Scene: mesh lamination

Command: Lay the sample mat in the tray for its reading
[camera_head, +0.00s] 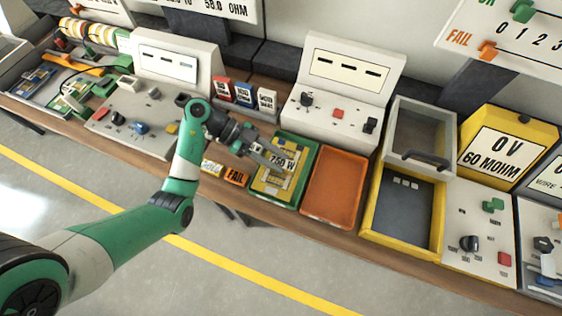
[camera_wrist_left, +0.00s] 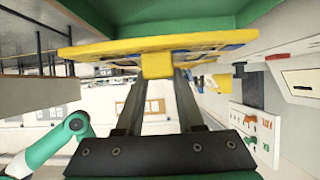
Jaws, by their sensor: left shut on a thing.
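The sample mat (camera_head: 271,185) is a yellow-edged patterned sheet with a "750 W" label over it in the head view. It lies in or just above the green tray (camera_head: 308,176). My left gripper (camera_head: 276,160) is shut on the mat. In the left wrist view the fingers pinch a yellow tab on the edge of the mat (camera_wrist_left: 157,64), seen nearly edge-on with blue patches. The green tray (camera_wrist_left: 150,14) fills the top of that view. I cannot tell whether the mat touches the tray floor. My right gripper is not in view.
An empty orange tray (camera_head: 335,188) sits right of the green tray. Beyond it is a yellow-framed box (camera_head: 369,205) with a raised clear lid (camera_head: 420,130).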

